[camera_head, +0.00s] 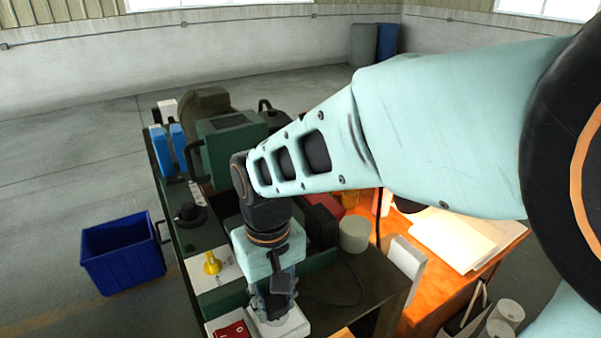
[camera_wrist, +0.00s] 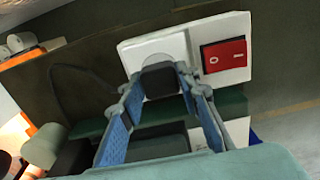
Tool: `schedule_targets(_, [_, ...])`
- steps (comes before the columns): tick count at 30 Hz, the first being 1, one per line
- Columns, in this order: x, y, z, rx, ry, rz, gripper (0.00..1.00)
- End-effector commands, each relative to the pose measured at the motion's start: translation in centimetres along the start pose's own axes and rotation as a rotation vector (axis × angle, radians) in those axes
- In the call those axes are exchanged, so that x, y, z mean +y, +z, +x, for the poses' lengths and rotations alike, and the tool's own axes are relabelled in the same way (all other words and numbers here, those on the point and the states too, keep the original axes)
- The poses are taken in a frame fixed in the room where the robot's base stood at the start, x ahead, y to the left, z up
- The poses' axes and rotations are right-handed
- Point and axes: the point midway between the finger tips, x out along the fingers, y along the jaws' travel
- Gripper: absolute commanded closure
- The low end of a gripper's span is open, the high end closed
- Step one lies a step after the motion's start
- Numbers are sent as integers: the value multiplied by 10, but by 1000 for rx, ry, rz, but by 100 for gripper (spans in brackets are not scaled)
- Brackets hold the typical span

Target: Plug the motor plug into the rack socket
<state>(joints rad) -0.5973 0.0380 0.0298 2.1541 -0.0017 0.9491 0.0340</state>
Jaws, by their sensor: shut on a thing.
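The motor plug (camera_wrist: 160,79) is a dark block between my gripper's fingertips (camera_wrist: 160,86) in the wrist view. My gripper is shut on it. The rack socket (camera_wrist: 150,48) is a white plate with a round face directly behind the plug, which covers most of that face. The plug looks very close to the socket or against it; I cannot tell how far in it sits. In the head view my gripper (camera_head: 272,300) points down over the white socket plate (camera_head: 292,325) at the bench's front.
A red rocker switch (camera_wrist: 224,55) sits right beside the socket, also seen in the head view (camera_head: 232,331). A yellow knob (camera_head: 212,263) stands on a white plate nearby. A dark cable (camera_wrist: 58,88) loops at left in the wrist view. A blue bin (camera_head: 122,254) stands on the floor.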

Motion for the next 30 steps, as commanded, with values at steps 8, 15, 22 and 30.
schedule_targets(8, [0,0,7,0,0,0,92])
schedule_targets(15, [0,0,10,0,0,0,67])
schedule_targets(22, [0,0,10,0,0,0,50])
schedule_targets(30, [0,0,6,0,0,0,50])
